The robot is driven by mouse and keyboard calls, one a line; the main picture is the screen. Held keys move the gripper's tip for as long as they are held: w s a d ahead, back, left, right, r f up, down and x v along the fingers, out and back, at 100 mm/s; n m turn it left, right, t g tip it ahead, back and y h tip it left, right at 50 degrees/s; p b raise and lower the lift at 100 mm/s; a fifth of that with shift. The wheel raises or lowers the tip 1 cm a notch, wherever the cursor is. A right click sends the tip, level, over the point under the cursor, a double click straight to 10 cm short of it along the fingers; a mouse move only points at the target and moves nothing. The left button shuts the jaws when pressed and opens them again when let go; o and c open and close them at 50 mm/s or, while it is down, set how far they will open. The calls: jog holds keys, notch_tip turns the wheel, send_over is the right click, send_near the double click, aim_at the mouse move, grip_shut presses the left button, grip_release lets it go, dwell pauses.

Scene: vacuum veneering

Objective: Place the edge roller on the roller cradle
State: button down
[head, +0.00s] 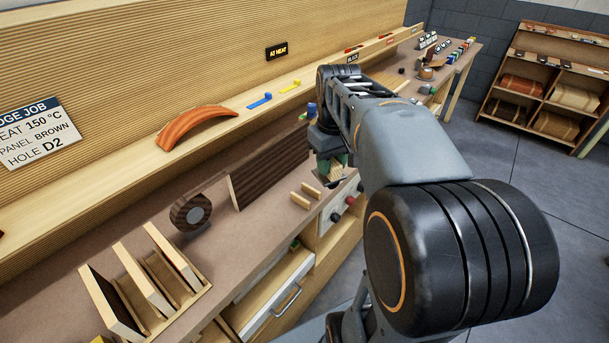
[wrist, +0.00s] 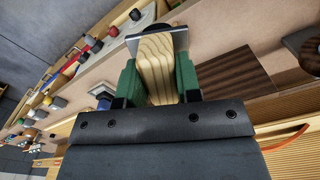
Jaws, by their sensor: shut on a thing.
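My gripper (head: 332,166) is shut on the pale wooden handle (wrist: 157,68) of the edge roller, between its green finger pads. In the wrist view a grey metal plate (wrist: 156,40) crosses the handle's far end. The roller part beyond it is not clear. In the head view the held tool (head: 336,174) hangs above the bench's front edge, partly hidden by my gripper. Two short pale wooden bars (head: 300,200) lie on the bench to the left of and below my gripper; they may be the roller cradle, but I cannot tell for sure.
A dark brown panel (head: 268,165) stands behind the bars. A dark tape roll (head: 190,213) and a wooden rack (head: 205,290) are to the left. An orange curved piece (head: 195,125) lies on the ledge. Coloured knobs (head: 349,200) stick out from the bench front.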

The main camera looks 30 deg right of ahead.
jog(key=w+a+f, duration=0.1)
jog(key=w+f, duration=0.8)
jog(key=f, duration=0.1)
jog(key=shift+a+f+p, duration=0.3)
jog(key=shift+f+p, duration=0.1)
jog(key=shift+f, duration=0.1)
jog(key=shift+f, duration=0.3)
jog(key=c, duration=0.8)
grip_release()
jog(key=shift+r, duration=0.1)
